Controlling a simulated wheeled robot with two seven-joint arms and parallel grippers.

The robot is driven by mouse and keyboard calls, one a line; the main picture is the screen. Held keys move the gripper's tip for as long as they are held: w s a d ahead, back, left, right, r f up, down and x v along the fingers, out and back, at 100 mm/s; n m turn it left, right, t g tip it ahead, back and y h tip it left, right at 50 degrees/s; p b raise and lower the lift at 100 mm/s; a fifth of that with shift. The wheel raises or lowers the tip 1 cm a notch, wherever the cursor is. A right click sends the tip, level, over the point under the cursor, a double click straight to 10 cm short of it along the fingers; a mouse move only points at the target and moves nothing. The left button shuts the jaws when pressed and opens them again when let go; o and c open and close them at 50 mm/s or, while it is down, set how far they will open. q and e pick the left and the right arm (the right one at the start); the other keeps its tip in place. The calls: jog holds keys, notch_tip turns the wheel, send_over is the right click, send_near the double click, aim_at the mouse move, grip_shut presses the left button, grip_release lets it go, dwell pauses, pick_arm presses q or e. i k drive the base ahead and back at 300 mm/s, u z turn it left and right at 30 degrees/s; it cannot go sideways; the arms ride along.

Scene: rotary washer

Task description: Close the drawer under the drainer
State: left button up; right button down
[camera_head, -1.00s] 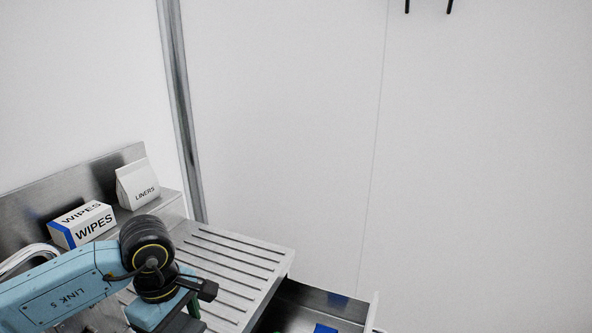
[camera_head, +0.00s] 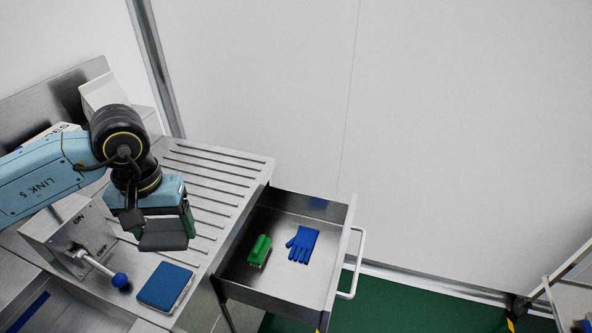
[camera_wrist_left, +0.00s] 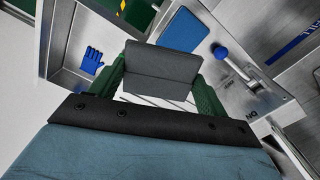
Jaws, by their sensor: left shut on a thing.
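The drawer (camera_head: 342,258) under the ribbed steel drainer (camera_head: 215,165) stands open, pulled out to the right. Its bar handle (camera_head: 357,262) is on its outer front. Inside lie a green brush (camera_head: 260,250) and a blue glove (camera_head: 303,244). My left gripper (camera_head: 165,232) is above the drainer's near part, left of the drawer and apart from it. It is shut on a dark grey block (camera_head: 163,237). The left wrist view shows this block (camera_wrist_left: 163,70) between the green fingers, with the open drawer (camera_wrist_left: 55,30) and glove (camera_wrist_left: 92,60) beyond. My right gripper is out of view.
A blue-topped pad (camera_head: 165,286) lies on the counter near a lever with a blue knob (camera_head: 120,281). A white package (camera_head: 97,90) stands at the back left, partly behind my arm. Green floor (camera_head: 420,300) is clear right of the drawer.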

aim_at(303, 294)
jog(key=k, duration=0.5)
jog(key=z, duration=1.7)
jog(key=i, duration=1.2)
jog(key=u, duration=2.15)
